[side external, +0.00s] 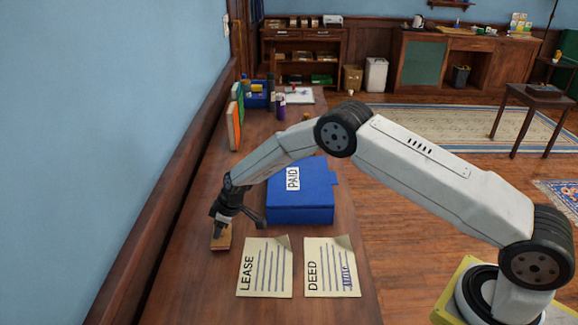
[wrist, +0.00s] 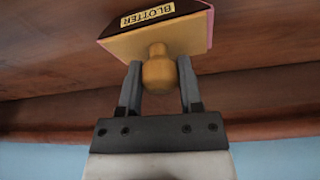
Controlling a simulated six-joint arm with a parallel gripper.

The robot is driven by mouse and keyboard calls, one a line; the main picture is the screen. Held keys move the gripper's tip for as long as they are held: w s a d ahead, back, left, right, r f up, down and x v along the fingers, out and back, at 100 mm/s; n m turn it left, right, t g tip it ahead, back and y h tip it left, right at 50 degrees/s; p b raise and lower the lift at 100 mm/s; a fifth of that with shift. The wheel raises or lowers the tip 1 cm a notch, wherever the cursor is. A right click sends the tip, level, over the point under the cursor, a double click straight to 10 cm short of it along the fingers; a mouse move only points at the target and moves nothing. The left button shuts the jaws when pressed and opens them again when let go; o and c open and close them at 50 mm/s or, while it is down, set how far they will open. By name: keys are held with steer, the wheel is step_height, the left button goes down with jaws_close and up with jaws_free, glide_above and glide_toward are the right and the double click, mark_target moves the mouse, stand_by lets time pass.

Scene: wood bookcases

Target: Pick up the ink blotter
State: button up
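The ink blotter (side external: 221,243) is a small block that sits on the desk near the wall in the side view. My gripper (side external: 219,231) is down at the blotter. In the wrist view, my gripper (wrist: 159,68) has one finger on each side of the knob, very close to it. I cannot tell whether the fingers touch the knob. The blotter's underside is hidden.
A blue box (side external: 300,205) marked PAID stands right of my gripper. The LEASE paper (side external: 265,268) and DEED paper (side external: 331,268) lie in front. Upright books (side external: 234,122) stand farther back by the wall (side external: 110,130). Bare desk surrounds the blotter.

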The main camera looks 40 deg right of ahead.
jaws_close()
steer(key=shift+r, duration=0.1)
steer(key=shift+r, duration=0.6)
step_height(320, 180, up, 2)
steer(key=s+d+r, duration=0.2)
steer(key=s+r, duration=0.7)
steer(key=s, duration=0.4)
steer(key=shift+s+d+r, duration=0.2)
steer(key=shift+s+r, duration=0.1)
steer(key=shift+s, duration=0.1)
